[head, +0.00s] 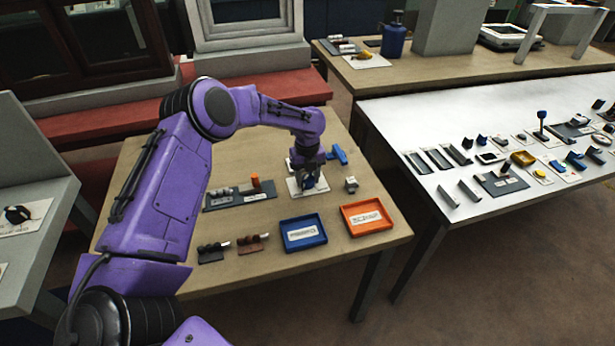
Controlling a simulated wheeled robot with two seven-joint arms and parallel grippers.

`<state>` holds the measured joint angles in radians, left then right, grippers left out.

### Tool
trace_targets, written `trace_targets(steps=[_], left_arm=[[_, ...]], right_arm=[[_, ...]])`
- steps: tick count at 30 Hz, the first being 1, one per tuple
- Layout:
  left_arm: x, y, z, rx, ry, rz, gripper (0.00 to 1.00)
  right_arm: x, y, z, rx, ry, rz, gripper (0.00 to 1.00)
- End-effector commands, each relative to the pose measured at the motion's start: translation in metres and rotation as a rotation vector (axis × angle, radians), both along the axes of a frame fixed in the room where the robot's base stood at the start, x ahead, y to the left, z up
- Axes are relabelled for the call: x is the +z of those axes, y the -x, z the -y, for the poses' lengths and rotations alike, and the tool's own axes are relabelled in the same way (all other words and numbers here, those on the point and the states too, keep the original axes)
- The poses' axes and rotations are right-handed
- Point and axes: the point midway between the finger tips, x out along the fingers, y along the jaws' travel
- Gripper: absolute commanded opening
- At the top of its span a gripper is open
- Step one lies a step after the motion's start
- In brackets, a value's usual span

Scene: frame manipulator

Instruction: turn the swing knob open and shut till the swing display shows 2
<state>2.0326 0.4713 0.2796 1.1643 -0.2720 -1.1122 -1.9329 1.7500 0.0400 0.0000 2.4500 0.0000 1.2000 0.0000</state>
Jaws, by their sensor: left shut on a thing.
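My left arm reaches over the wooden table, and its gripper (308,180) points down at a white plate (294,188). The gripper is shut on a small blue part on that plate, which I take to be the swing knob; the fingers hide most of it. A blue handle-like piece (338,154) shows just behind and right of the gripper. A small grey block (351,185) stands to the right of the plate. I cannot make out a swing display or any number. My right gripper is not in view.
A blue tray (303,243) and an orange tray (367,229) lie at the table's front right. A dark rack (240,200) with an orange-topped peg stands left of the gripper. Small dark pieces (212,254) lie at the front. A white table (430,110) with many fixtures is at right.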

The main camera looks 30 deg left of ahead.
Motion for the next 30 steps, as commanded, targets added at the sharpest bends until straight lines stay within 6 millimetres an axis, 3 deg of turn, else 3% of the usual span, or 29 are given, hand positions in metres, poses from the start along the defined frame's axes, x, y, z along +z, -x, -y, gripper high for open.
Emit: trace_targets(steps=[9,10,12,22,26,30], left_arm=[[0.001,-0.001,0.0,-0.003,-0.002,0.003,0.17],[0.001,-0.001,0.0,-0.003,-0.002,0.003,0.54],[0.001,-0.001,0.0,-0.003,-0.002,0.003,0.73],[0.005,-0.001,0.0,-0.002,0.0,0.003,0.73],[0.027,-0.001,0.0,-0.003,-0.001,0.005,0.73],[0.062,-0.001,0.0,-0.002,-0.001,0.006,0.73]], right_arm=[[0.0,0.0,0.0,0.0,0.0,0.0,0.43],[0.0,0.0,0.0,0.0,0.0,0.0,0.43],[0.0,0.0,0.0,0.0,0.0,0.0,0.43],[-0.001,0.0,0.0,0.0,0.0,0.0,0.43],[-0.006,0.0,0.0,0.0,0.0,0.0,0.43],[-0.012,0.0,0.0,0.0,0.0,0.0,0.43]])
